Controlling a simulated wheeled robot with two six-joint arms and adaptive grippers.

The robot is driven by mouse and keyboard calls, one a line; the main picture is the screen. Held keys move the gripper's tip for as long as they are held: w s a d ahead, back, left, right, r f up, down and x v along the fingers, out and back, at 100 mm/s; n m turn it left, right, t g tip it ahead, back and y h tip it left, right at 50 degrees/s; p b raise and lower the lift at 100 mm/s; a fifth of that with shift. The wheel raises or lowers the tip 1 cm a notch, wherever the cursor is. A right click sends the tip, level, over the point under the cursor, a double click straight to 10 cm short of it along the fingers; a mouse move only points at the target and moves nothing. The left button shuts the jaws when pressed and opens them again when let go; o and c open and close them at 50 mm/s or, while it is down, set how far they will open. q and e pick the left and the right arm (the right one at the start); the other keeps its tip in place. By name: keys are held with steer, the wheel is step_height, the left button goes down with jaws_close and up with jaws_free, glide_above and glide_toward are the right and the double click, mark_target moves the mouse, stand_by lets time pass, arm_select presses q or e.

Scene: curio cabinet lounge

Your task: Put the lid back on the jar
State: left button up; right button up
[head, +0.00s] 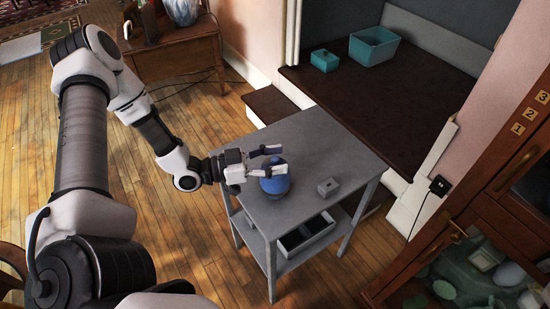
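A rounded blue jar (276,185) stands on the grey side table. A smaller blue part, which looks like its lid (277,160), shows at its top; whether it is seated or held just above is too small to tell. My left gripper (276,161) reaches in from the left at the top of the jar, its two fingers apart with blue between them. I cannot tell whether they press on it. The near finger hides part of the jar. My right gripper is not in view.
A small grey block (328,187) sits right of the jar on the grey table (330,150). Teal boxes (374,45) stand on the dark platform behind. A glass-doored cabinet (500,200) stands at right.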

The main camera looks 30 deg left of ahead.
mark_target(275, 158)
arm_select(q)
steer(key=shift+r, duration=0.1)
step_height(275, 158, up, 10)
steer(key=shift+f, duration=0.1)
stand_by(0.8)
